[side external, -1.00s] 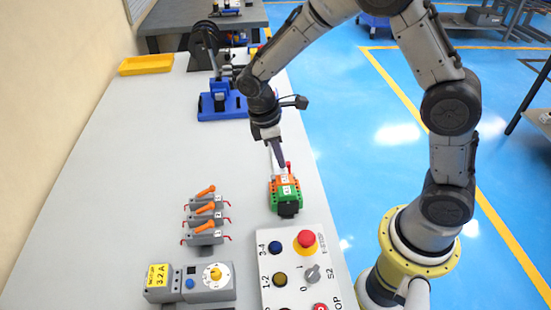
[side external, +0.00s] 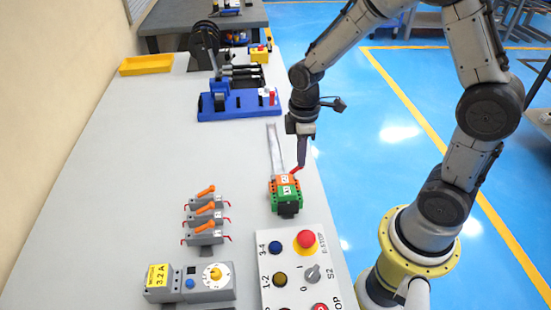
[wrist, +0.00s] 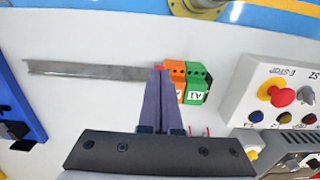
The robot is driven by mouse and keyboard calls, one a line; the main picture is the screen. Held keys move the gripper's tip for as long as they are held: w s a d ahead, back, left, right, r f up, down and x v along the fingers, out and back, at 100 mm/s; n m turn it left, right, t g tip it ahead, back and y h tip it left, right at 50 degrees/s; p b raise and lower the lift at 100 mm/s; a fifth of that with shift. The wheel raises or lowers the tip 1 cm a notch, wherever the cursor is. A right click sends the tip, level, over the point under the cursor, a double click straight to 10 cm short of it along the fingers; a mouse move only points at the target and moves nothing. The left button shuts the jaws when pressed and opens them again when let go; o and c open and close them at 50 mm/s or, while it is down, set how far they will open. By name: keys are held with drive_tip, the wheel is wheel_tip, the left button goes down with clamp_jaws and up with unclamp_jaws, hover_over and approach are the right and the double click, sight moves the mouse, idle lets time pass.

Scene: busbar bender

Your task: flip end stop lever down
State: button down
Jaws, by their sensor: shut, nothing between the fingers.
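The red end stop lever (side external: 295,171) sits at the far end of the orange and green terminal blocks (side external: 285,190) on the metal rail (side external: 274,146). In the side view it leans over to the right. My gripper (side external: 301,165) is shut and empty, pointing down, its tips at the lever's upper end; they look to be touching it. In the wrist view, the closed fingertips (wrist: 161,70) lie over the rail (wrist: 90,70) beside the orange block (wrist: 174,74). Only a little red of the lever (wrist: 159,67) shows past them.
A control box (side external: 300,270) with a red emergency stop stands in front of the blocks. Grey clamps with orange handles (side external: 206,210) stand left. A blue bending tool (side external: 235,104) stands behind. The table's right edge is close to the rail.

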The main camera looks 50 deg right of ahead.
sight(295, 169)
drive_tip(key=shift+r, duration=0.15)
drive_tip(key=shift+r, duration=0.65)
drive_tip(key=shift+r, duration=0.25)
drive_tip(key=s+d+r, duration=0.4)
drive_tip(key=r, duration=0.5)
drive_tip(key=shift+s+d+r, duration=0.2)
drive_tip(key=shift+s, duration=0.05)
drive_tip(key=shift+a, duration=0.1)
